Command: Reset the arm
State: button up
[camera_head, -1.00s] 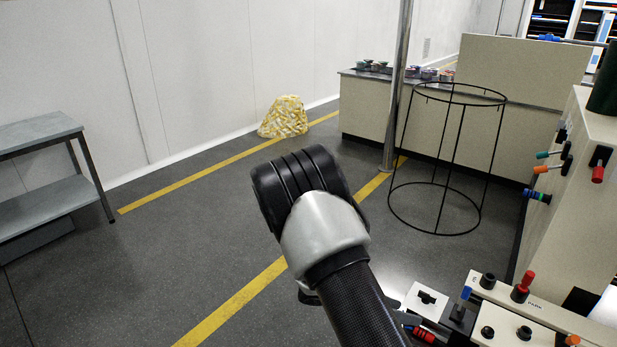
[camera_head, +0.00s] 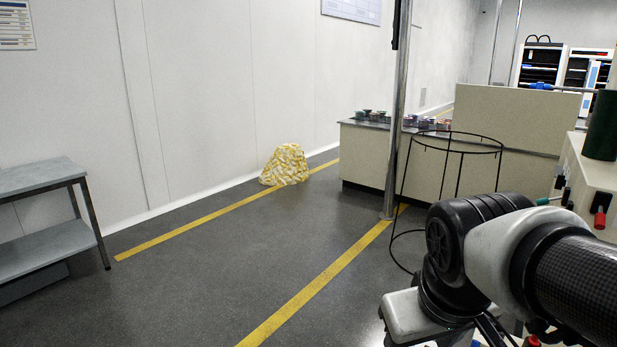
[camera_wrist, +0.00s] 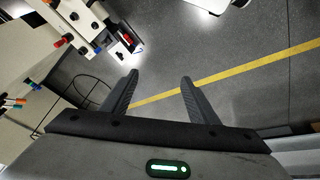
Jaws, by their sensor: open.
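My gripper (camera_wrist: 158,92) shows in the wrist view with its two dark fingers spread apart and nothing between them. Grey floor with a yellow line lies beyond the fingertips. In the head view my arm is folded at the lower right, and the gripper's fingers cannot be made out there. My arm hides part of the bench and of the wire hoop stand (camera_head: 447,150).
A cream panel with coloured levers (camera_head: 600,218) stands close at the right; it also shows in the wrist view (camera_wrist: 30,60). A metal pole (camera_head: 397,120) and a low counter (camera_head: 362,158) stand behind. A grey shelf (camera_head: 40,177) is at left. The middle floor is clear.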

notch_tip(320, 180, up, 28)
jog(key=s+a+m+t+p, duration=0.1)
jog(key=s+m+p, duration=0.1)
jog(key=p, duration=2.3)
jog(key=shift+s+a+f+y, duration=0.15)
jog(key=shift+a+f+y, duration=0.1)
jog(key=shift+y, duration=0.15)
